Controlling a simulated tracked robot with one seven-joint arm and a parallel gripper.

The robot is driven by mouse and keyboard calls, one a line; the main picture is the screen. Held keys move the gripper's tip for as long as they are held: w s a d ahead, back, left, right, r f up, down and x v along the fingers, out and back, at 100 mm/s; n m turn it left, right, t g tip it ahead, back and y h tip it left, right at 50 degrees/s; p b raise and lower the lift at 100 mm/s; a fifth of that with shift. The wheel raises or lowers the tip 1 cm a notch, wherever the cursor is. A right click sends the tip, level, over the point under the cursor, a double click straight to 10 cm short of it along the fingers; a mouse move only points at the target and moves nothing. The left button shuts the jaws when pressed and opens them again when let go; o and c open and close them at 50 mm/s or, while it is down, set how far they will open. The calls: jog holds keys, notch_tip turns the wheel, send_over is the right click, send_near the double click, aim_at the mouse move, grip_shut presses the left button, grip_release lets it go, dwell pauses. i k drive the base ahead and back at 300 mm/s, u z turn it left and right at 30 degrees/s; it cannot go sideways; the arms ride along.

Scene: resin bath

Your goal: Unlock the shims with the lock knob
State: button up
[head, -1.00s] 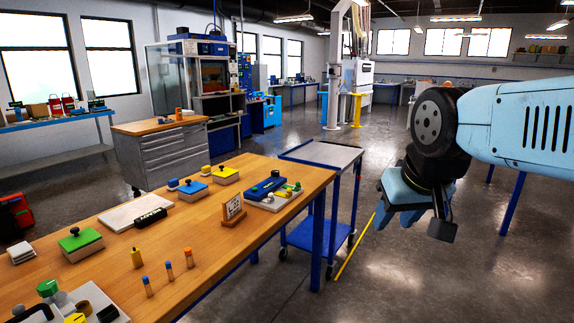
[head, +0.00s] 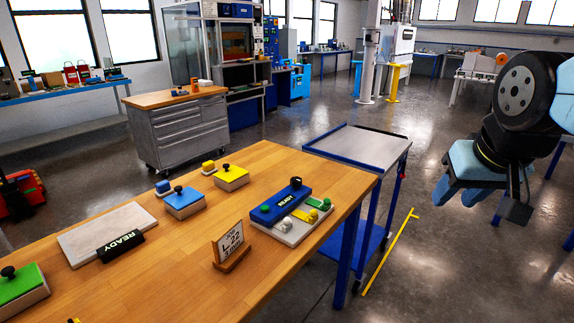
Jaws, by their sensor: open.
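A light grey fixture plate (head: 287,234) lies near the right end of the wooden table in the head view. A black knob (head: 296,182), perhaps the lock knob, stands at the bar's right end. Small green (head: 327,204) and yellow (head: 313,215) pieces sit on the plate; which parts are shims I cannot tell. My gripper (head: 460,194) hangs at the right over the floor, fingers down and apart, empty. It is well clear of the table and the fixture.
A card on a wooden stand (head: 230,246) is just left of the fixture. Blue (head: 185,203), yellow (head: 231,178) and green (head: 20,291) knobbed blocks and a pale board (head: 95,235) share the wooden table (head: 165,275). A blue cart (head: 368,150) stands beyond the table's right end.

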aim_at(295, 182)
jog(key=u, duration=0.2)
jog(key=i, duration=0.6)
jog(key=u, duration=0.45)
jog(key=k, duration=0.9)
jog(key=u, duration=0.15)
jog(key=i, duration=0.9)
jog(key=z, duration=0.1)
